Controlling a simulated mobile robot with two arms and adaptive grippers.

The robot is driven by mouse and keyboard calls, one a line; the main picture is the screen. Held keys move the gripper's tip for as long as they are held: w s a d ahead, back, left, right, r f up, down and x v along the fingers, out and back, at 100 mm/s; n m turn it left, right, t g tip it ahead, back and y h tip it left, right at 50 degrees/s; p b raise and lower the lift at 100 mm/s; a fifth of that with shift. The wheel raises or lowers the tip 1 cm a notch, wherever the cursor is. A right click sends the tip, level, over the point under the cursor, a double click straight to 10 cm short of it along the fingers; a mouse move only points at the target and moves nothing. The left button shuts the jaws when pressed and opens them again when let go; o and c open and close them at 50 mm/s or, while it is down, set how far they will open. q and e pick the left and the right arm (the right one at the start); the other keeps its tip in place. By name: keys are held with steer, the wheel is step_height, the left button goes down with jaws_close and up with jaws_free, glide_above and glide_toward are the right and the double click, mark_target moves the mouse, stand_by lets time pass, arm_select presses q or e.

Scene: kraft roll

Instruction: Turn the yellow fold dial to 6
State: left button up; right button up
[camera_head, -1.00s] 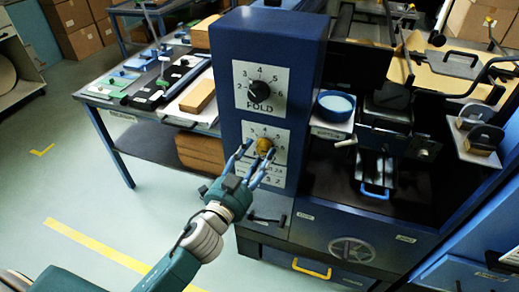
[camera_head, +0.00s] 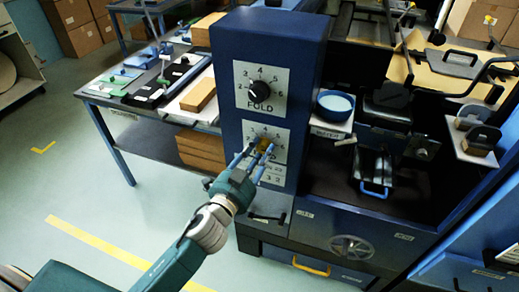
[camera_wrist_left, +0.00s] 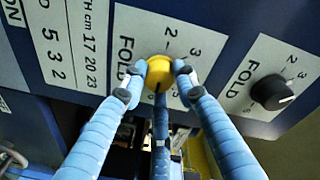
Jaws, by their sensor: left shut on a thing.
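The yellow fold dial (camera_head: 263,146) sits on the lower white scale plate on the front of a blue column. My left gripper (camera_head: 257,158) reaches up to it from below and is shut on it. In the left wrist view my left gripper (camera_wrist_left: 160,76) has its fingertips against both sides of the yellow dial (camera_wrist_left: 159,71), with a third finger below. A dark mark shows on the dial's lower edge in that view. Fingers cover part of the scale, so I cannot tell which number the dial points to. My right gripper is not in view.
A black dial (camera_head: 259,90) with its own FOLD scale sits just above, on the same blue column (camera_head: 228,60). A handwheel (camera_head: 351,248) is on the machine front, lower right. A table (camera_head: 150,118) with blocks and tools stands left. Open floor lies at the lower left.

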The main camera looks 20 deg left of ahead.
arm_select(q)
steer(key=o, duration=1.1)
steer(key=shift+o, duration=0.2)
steer(key=shift+s, duration=0.1)
steer(key=s+a, duration=0.1)
steer(key=s, duration=1)
steer(key=shift+s+a+r, duration=0.15)
steer(key=shift+s+a, duration=0.1)
steer(key=shift+s, duration=0.1)
